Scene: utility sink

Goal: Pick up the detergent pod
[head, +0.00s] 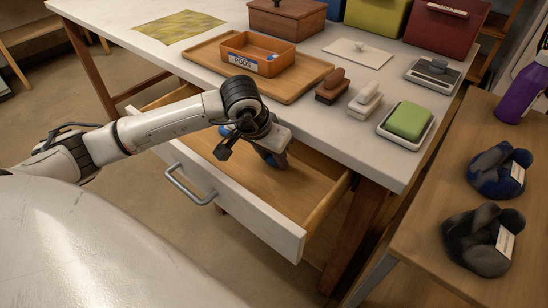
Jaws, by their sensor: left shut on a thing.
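An orange bin labelled PODS (240,67) stands on a wooden tray on the white table, with a small blue and white thing (272,57) at its right end. My left gripper (274,155) points down into the open drawer (285,192), below the table edge. It is shut on a small blue and reddish thing (279,161), which looks like a detergent pod and is partly hidden by the fingers. I cannot tell whether it touches the drawer floor. Another bit of blue (224,130) shows behind my wrist. My right gripper is not in view.
The drawer front with its handle (190,186) juts out below the table. Brushes (332,86), a green sponge in a dish (408,121) and a soap dish (435,72) stand at the right. A side bench holds dark bundles (478,240) and a purple bottle (522,90).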

